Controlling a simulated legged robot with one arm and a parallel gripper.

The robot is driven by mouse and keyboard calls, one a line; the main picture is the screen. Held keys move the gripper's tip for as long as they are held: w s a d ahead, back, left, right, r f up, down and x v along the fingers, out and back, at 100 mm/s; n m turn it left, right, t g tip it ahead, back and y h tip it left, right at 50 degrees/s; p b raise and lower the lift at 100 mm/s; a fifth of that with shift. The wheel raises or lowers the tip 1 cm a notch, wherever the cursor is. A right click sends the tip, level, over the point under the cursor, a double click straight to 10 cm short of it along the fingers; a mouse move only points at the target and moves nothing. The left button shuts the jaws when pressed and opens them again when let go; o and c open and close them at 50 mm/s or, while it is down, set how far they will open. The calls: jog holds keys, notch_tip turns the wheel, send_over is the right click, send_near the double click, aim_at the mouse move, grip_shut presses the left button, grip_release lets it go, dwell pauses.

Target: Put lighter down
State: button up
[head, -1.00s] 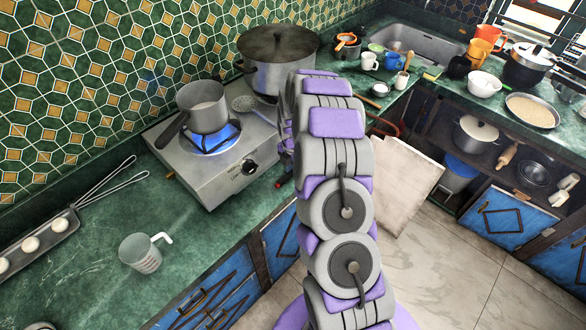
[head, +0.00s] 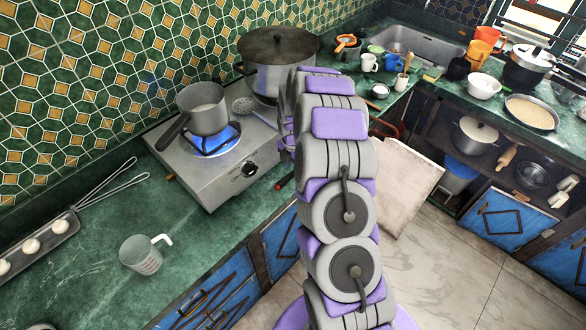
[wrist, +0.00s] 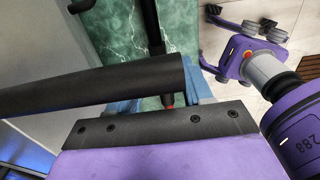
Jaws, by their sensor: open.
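The lighter (head: 285,181), dark with a red end, shows just left of my arm in the head view, at the counter's front edge beside the stove. In the head view my arm hides the gripper. I cannot tell whether it touches the lighter. The green counter (head: 90,235) lies under these things and also shows in the wrist view (wrist: 125,35).
The stove (head: 240,185) has a lit burner under a saucepan (head: 203,108). A large lidded pot (head: 280,70) stands behind. A measuring cup (head: 141,255) and a tray (head: 40,250) sit on the left counter, with bare counter around them. A board (head: 408,185) leans at the right.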

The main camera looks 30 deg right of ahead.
notch_tip(320, 180, up, 10)
jog(key=p, duration=0.2)
jog(key=s+a+r+m, duration=0.7)
jog(key=s+a+r, duration=0.4)
jog(key=r, duration=0.1)
jog(key=s+a+r+m, duration=0.1)
jog(key=s+m, duration=0.4)
jog(key=s, duration=0.4)
jog(key=s+a+r+m+g, duration=0.1)
jog(key=s+m, duration=0.4)
jog(key=s, duration=0.5)
jog(key=s+a+r+m, duration=0.3)
jog(key=s+m, duration=0.2)
jog(key=s, duration=0.5)
jog(key=shift+a+r+g, duration=0.2)
jog(key=shift+a+g, duration=0.05)
jog(key=shift+g, duration=0.15)
jog(key=shift+o, duration=0.3)
jog(key=shift+w, duration=0.1)
